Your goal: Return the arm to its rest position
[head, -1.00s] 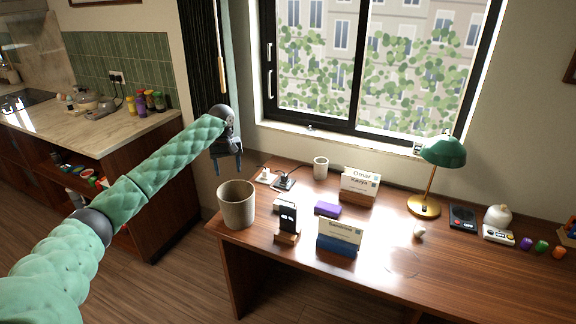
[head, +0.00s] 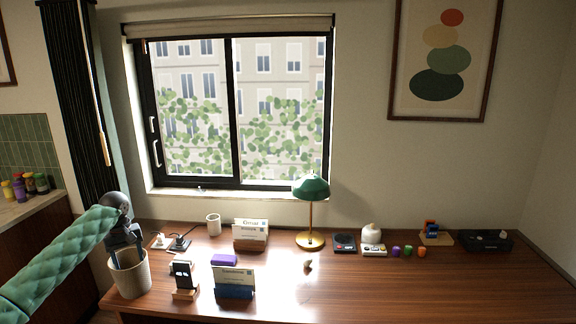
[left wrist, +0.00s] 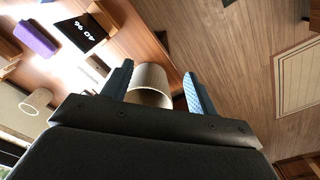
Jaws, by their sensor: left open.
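My left arm comes in from the left edge of the head view, with green quilted sleeving. Its gripper (head: 124,247) is open and points down, overlapping the far rim of a beige bin (head: 131,278) in that view. I cannot tell how far apart they are in depth. In the left wrist view the two blue fingers (left wrist: 157,85) are spread, nothing is held, and the bin (left wrist: 150,78) shows beyond and between them. My right gripper is not in view.
The bin stands at the left end of a wooden desk (head: 400,290). Near it are a phone on a stand (head: 183,274), a purple block (head: 224,260), card holders (head: 234,291) and a white cup (head: 213,225). A green lamp (head: 311,190) stands further right. The desk's front right is clear.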

